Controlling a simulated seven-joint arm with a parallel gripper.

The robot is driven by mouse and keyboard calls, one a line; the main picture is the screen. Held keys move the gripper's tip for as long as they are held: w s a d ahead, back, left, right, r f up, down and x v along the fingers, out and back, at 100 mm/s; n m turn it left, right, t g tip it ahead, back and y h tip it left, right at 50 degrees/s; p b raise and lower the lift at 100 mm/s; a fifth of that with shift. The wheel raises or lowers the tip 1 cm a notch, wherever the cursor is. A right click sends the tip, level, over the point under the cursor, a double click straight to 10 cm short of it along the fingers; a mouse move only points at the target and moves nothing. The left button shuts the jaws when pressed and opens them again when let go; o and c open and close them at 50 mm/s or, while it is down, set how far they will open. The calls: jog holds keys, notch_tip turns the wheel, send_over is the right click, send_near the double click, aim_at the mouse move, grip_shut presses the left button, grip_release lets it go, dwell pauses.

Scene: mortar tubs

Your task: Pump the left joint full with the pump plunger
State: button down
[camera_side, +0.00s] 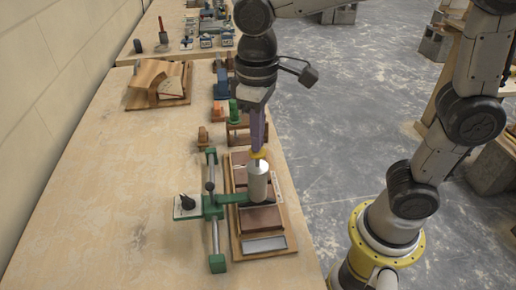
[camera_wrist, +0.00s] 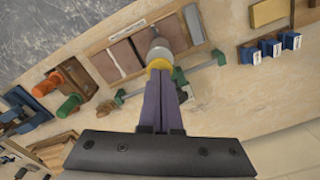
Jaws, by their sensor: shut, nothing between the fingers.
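The pump is a pale grey cylinder (camera_side: 257,181) with a yellow plunger cap (camera_side: 260,155) on top. It stands upright over the reddish-brown bricks (camera_side: 262,218) on a wooden board. A green arm from a railed frame (camera_side: 214,207) reaches to the pump. My gripper (camera_side: 258,150) points down with its purple fingers shut, their tips at the yellow cap; I cannot tell whether they touch it. The wrist view shows the fingers (camera_wrist: 161,75) against the yellow cap (camera_wrist: 159,64), with the cylinder (camera_wrist: 160,48) beyond. The joint under the pump is hidden, so its fill is not visible.
A grey metal tray (camera_side: 264,245) lies at the board's near end. Orange and green tools (camera_side: 234,112) stand behind the board. The table's left foreground is clear.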

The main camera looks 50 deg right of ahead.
notch_tip(320, 180, up, 7)
dwell(0.8)
jog(key=s+d+r+m+t, duration=0.1)
jog(key=s+d+r, duration=0.15)
jog(key=d, duration=0.25)
jog(key=s+d+f+m+t, duration=0.2)
jog(key=s+d+f+t, duration=0.2)
jog(key=s+f, duration=0.5)
jog(key=shift+d+f+t, duration=0.25)
jog(key=shift+d+t, duration=0.05)
jog(key=shift+d, duration=0.95)
